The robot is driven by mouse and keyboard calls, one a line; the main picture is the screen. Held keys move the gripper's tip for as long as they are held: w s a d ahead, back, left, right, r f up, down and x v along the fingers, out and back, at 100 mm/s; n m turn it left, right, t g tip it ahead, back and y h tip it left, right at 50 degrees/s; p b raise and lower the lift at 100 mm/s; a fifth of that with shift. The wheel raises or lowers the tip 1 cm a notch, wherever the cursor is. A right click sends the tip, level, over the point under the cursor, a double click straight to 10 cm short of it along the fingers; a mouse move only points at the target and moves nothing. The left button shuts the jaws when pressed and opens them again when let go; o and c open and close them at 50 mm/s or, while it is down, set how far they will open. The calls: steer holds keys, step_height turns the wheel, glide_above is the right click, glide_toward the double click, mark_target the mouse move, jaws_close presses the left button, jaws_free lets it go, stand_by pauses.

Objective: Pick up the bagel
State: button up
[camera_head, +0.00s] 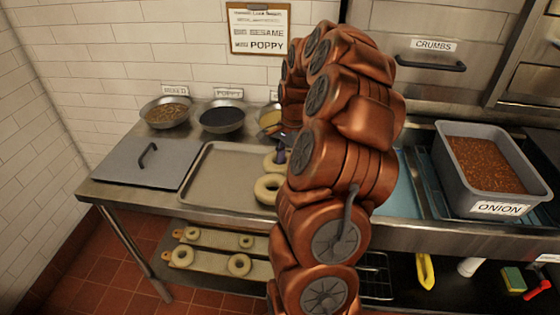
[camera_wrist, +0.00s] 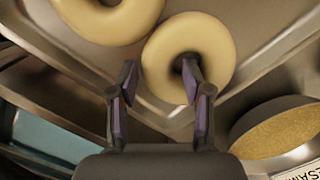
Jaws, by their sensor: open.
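Two pale, plain bagels lie on a metal tray (camera_head: 225,170). In the head view the nearer bagel (camera_head: 260,190) is partly covered by my arm, and the farther bagel (camera_head: 268,163) is at my gripper (camera_head: 281,156). In the wrist view my gripper (camera_wrist: 158,82) is open and empty. Its right finger reaches at the hole of one bagel (camera_wrist: 205,32), and its left finger is beside that bagel's outer edge. The ring's near side lies between the fingers. I cannot tell whether they touch it. The other bagel (camera_wrist: 115,28) is at the top left.
Bowls of toppings (camera_head: 222,118) stand behind the tray. A lidded grey pan (camera_head: 150,165) is at left, and an ONION bin (camera_head: 485,165) at right. A bowl (camera_wrist: 275,130) shows close to my gripper. Boards with bagels (camera_head: 215,262) rest on the lower shelf.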

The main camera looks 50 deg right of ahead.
mark_target(286, 165)
steer(key=shift+a+f, duration=0.15)
steer(key=shift+f, duration=0.75)
steer(key=c, duration=0.8)
steer(key=shift+c, duration=0.2)
step_height(286, 165, up, 10)
steer(key=shift+r+b, duration=0.1)
steer(key=shift+b, duration=0.95)
